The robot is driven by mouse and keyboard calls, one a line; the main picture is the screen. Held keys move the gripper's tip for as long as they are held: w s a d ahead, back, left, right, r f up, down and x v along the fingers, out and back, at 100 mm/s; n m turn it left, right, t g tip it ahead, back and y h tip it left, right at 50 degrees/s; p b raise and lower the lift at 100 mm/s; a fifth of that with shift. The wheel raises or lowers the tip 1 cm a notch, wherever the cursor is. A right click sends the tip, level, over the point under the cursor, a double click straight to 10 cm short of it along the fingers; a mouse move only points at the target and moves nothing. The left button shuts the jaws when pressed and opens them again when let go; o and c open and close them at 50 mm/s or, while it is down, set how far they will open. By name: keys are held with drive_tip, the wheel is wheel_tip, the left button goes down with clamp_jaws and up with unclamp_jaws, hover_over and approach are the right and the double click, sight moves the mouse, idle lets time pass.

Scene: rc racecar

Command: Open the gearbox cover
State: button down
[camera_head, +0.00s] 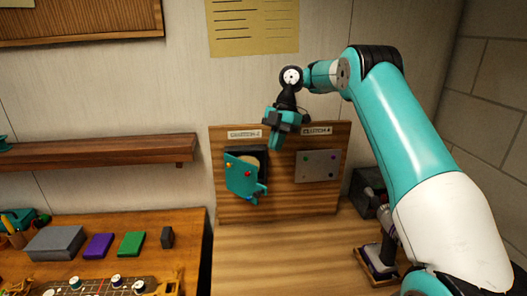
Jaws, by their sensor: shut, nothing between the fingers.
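A teal cover (240,180) with small coloured knobs stands ajar in front of a dark box (260,154) on the wooden panel. A pale round part shows behind its top edge. The label (244,134) above is too small to read surely, so I take this as the gearbox cover. A teal tab sticks out at its lower right. My gripper (275,143) is shut and empty, pointing down, above and to the right of the cover and apart from it in the picture.
A grey plate (317,166) with coloured knobs is on the panel's right half. The wooden panel (290,205) stands on a wooden surface. A side table (190,222) at left holds coloured blocks. A shelf (120,150) juts from the wall. A dark box (368,190) stands right of the panel.

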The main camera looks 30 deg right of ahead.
drive_tip(key=b+x, duration=1)
drive_tip(key=b, duration=0.1)
drive_tip(key=shift+d+b, duration=0.2)
drive_tip(key=shift+b, duration=0.15)
